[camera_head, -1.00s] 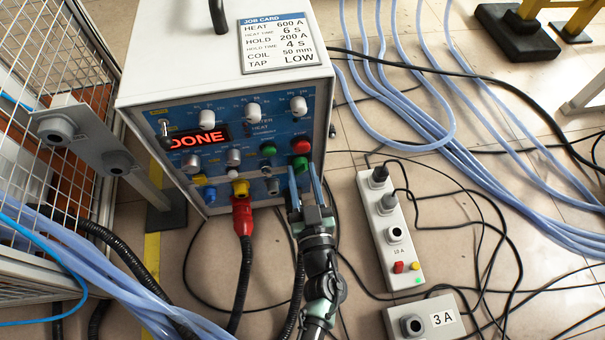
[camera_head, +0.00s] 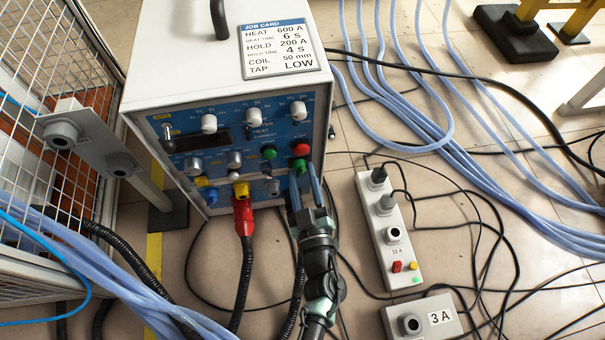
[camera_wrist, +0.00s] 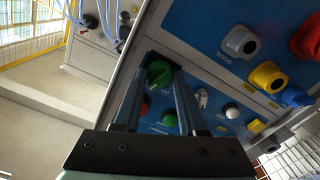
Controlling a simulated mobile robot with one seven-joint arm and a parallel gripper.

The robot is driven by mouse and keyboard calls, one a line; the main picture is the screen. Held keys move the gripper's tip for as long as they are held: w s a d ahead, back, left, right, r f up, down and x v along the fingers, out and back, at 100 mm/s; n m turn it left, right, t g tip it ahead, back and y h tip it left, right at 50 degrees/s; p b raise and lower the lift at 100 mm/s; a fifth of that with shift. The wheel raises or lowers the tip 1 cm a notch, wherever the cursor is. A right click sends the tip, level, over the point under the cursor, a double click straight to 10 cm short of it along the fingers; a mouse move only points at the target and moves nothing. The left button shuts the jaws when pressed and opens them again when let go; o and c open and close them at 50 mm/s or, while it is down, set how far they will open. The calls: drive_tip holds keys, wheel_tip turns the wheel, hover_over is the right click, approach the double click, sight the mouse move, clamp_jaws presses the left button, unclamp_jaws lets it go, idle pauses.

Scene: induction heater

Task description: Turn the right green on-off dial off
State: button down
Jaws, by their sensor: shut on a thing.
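The heater (camera_head: 185,85) is a white box with a blue control panel. The right green dial (camera_head: 299,165) sits low on the panel's right side, just below a red button (camera_head: 301,149). My gripper (camera_head: 303,170) reaches up to it from below, with one finger on each side. In the wrist view the green dial (camera_wrist: 158,74) shows between the fingertips of my gripper (camera_wrist: 162,72), which are shut on it. The fingers partly hide the dial, and its exact angle is hard to read. The panel's display (camera_head: 205,138) is dark.
A red plug with a black cable (camera_head: 243,215) hangs left of my gripper. A green button (camera_head: 269,153) is left of the dial. A power strip (camera_head: 377,220) and a 3 A box (camera_head: 440,317) lie on the floor at right, among loose cables. Blue hoses (camera_head: 440,135) run behind.

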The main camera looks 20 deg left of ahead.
drive_tip(key=n, duration=0.6)
drive_tip(key=shift+f+n, duration=0.1)
drive_tip(key=shift+n, duration=0.2)
drive_tip(key=n+b, duration=0.1)
drive_tip(key=n, duration=0.5)
drive_tip(key=shift+d, duration=0.1)
drive_tip(key=shift+n, duration=0.4)
drive_tip(key=shift+c, duration=2.4)
unclamp_jaws()
drive_tip(key=p+v, duration=0.5)
drive_tip(key=v, duration=0.8)
